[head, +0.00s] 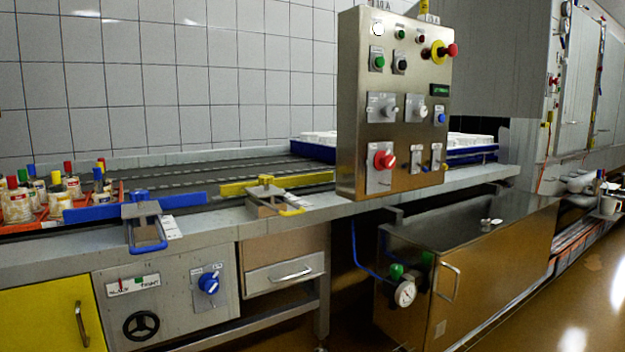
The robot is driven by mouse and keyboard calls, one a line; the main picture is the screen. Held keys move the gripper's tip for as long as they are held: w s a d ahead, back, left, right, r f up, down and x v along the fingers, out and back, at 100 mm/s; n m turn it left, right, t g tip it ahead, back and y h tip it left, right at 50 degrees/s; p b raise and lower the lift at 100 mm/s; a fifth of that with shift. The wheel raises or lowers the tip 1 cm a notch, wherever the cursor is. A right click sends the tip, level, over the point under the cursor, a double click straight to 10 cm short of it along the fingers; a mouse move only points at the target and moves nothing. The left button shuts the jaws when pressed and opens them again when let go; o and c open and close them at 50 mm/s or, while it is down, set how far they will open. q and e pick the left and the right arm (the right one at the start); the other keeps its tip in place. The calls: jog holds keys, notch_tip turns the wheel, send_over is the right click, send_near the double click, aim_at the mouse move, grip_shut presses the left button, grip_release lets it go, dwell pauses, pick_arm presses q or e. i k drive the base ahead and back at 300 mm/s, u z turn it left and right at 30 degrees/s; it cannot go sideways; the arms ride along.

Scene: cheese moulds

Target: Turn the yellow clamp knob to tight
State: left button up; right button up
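The yellow clamp (265,197) sits on the front edge of the conveyor bench, in the middle of the head view. The label is too small to read, and I cannot tell the knob's setting. Neither of my grippers is in view.
A similar blue clamp (146,222) with a blue bar (92,211) stands to the left. A steel control panel (350,120) rises close to the right of the yellow bar. A drawer (284,272) lies below the clamp. An orange crate (120,190) holds several pots.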

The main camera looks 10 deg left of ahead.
aim_at(266, 180)
jog(key=z, duration=0.1)
jog(key=i, duration=1.05)
jog(key=u, duration=0.4)
